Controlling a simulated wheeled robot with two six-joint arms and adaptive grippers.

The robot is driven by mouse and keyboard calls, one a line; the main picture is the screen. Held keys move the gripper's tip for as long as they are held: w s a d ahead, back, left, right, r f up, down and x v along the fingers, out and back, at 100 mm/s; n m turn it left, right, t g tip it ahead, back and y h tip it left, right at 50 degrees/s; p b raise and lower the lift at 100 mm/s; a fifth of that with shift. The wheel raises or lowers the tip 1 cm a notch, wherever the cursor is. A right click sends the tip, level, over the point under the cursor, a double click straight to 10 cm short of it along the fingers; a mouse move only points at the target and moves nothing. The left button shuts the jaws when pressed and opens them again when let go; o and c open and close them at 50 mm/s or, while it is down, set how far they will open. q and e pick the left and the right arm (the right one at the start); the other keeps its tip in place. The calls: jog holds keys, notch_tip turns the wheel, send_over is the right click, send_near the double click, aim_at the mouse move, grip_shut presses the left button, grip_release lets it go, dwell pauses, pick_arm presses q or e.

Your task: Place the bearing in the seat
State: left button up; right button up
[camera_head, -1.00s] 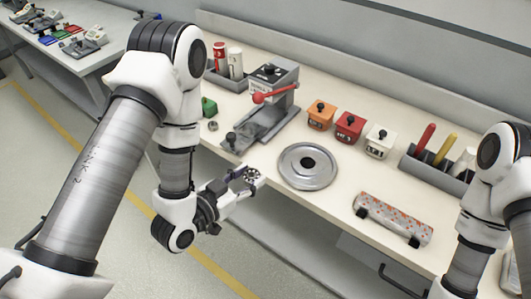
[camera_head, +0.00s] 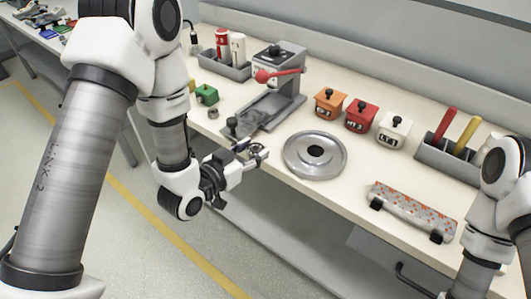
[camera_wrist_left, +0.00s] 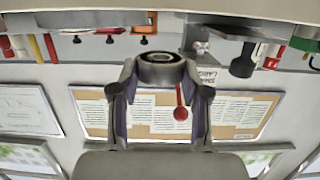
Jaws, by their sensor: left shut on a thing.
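My left gripper (camera_head: 254,154) is shut on the bearing (camera_wrist_left: 160,66), a small metal ring. The left wrist view shows the ring held between both fingertips. In the head view the gripper is at the bench's front edge, left of a round silver metal disc (camera_head: 299,163) and apart from it. The disc lies flat on the bench and has a raised hub with a dark central opening, which looks like the seat. My right arm shows at the right edge of the head view, but its gripper is not visible.
A press with a red-knobbed lever (camera_head: 264,76) stands behind my left gripper. Orange (camera_head: 329,103), red (camera_head: 361,116) and white (camera_head: 394,130) boxes stand behind the disc. A grey holder (camera_head: 447,161) carries coloured handles.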

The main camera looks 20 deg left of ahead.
pick_arm(q)
jog(key=p, duration=0.2)
send_over(265, 141)
jog(key=s, duration=0.2)
jog(key=shift+w+d+f, duration=0.15)
jog(key=shift+d, duration=0.2)
jog(key=shift+s+f, duration=0.2)
jog(key=shift+f, duration=1.35)
jog(key=shift+w+f, duration=0.1)
jog(key=shift+f, duration=0.15)
jog(key=o, duration=1.2)
